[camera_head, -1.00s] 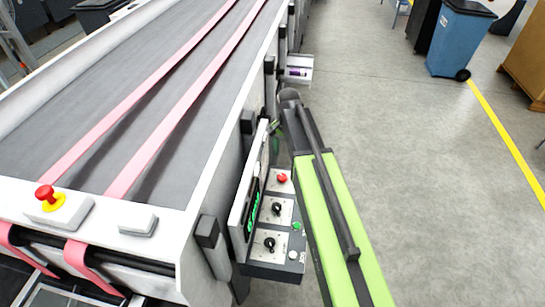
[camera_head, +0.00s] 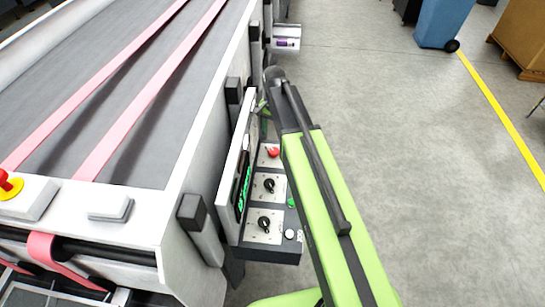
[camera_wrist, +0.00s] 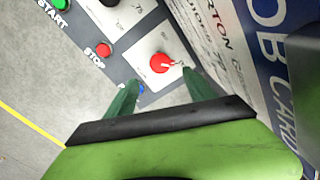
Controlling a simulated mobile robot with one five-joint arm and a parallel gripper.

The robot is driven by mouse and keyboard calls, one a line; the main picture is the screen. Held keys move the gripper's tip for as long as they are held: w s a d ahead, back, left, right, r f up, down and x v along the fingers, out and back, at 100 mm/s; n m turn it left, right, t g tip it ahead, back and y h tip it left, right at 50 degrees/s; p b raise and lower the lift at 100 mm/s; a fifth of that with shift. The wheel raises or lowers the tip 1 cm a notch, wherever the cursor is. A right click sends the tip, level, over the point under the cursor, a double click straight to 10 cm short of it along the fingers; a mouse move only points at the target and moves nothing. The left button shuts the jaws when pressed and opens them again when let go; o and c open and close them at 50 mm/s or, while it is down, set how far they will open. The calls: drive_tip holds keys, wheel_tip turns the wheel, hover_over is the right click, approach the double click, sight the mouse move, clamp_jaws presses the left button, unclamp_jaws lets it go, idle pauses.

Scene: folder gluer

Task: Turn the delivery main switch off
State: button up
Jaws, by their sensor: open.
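The delivery main switch appears to be the red rotary knob (camera_wrist: 160,63) on a pale square plate in the wrist view, with a white mark on its right side. Its label is not readable. In the head view the red knob (camera_head: 273,152) is at the far end of the control panel (camera_head: 268,253) on the machine's side. My gripper (camera_wrist: 162,80) is open and empty. Its two green fingertips are just short of the knob, one to each side in the picture, with no visible contact. My arm hides part of the panel in the head view.
A red STOP button (camera_wrist: 104,50), a green START button (camera_wrist: 60,4) and a blue button (camera_wrist: 140,90) are close by. Two black knobs (camera_head: 269,185) (camera_head: 264,223) share the panel. An upright lettered board (camera_head: 235,190) borders it on the left. Floor (camera_head: 430,200) on the right is clear.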

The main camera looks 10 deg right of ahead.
sight(274, 150)
wheel_tip(274, 150, down, 9)
drive_tip(key=b, duration=0.7)
drive_tip(key=shift+r, duration=0.1)
drive_tip(key=shift+c, duration=0.3)
drive_tip(key=shift+a, duration=0.1)
drive_tip(key=c, duration=1.3)
